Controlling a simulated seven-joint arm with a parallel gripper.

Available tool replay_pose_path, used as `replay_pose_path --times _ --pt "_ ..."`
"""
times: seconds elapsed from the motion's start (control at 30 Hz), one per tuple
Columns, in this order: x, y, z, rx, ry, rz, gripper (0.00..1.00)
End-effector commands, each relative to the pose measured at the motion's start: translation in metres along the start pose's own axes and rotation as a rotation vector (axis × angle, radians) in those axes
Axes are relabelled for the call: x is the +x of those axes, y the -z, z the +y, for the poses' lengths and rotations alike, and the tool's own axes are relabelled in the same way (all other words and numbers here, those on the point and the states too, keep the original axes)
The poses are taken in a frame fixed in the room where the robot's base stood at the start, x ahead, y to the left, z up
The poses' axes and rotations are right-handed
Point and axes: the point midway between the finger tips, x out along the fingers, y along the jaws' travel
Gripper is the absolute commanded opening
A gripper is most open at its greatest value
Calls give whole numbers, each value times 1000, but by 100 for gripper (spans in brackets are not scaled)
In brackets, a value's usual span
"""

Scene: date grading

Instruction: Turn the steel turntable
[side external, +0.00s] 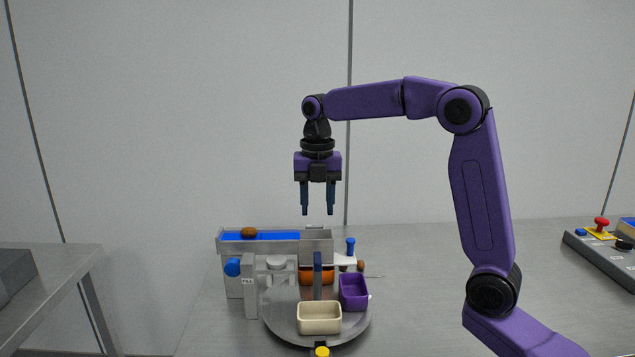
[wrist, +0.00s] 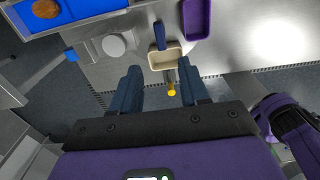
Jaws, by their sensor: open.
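The steel turntable (side external: 354,324) is a round grey disc on the table in the side view. It carries a cream bin (side external: 319,325), a purple bin (side external: 353,298) and an orange bin (side external: 318,282), partly hidden behind a blue upright post (side external: 317,268). A yellow knob (side external: 321,351) is at its front edge, cut by the picture's bottom; the knob also shows in the wrist view (wrist: 171,92). My gripper (side external: 317,212) is open and empty, pointing down well above the turntable. In the wrist view, the cream bin (wrist: 166,58) and knob appear between its fingers.
A steel machine with a blue channel (side external: 270,236) holding a brown date (side external: 248,232) stands behind the turntable. A blue knob (side external: 232,267) sticks out at its left. A control box (side external: 603,246) with a red button stands far right. The table between is mostly clear.

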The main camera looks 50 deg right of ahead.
Motion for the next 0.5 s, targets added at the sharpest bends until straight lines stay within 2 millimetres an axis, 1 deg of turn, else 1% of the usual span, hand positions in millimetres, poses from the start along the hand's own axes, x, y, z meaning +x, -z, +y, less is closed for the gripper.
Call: replay_pose_path --times 0.03,0.1,0.2,0.33,0.5 --pt "-11 -1 1 1 -4 -3 45" --pt "-23 0 0 1 -3 -2 45" --pt "-34 -1 1 1 -2 -2 45" --pt "-44 0 0 1 -1 -1 45" --pt "-48 0 0 1 0 0 45"
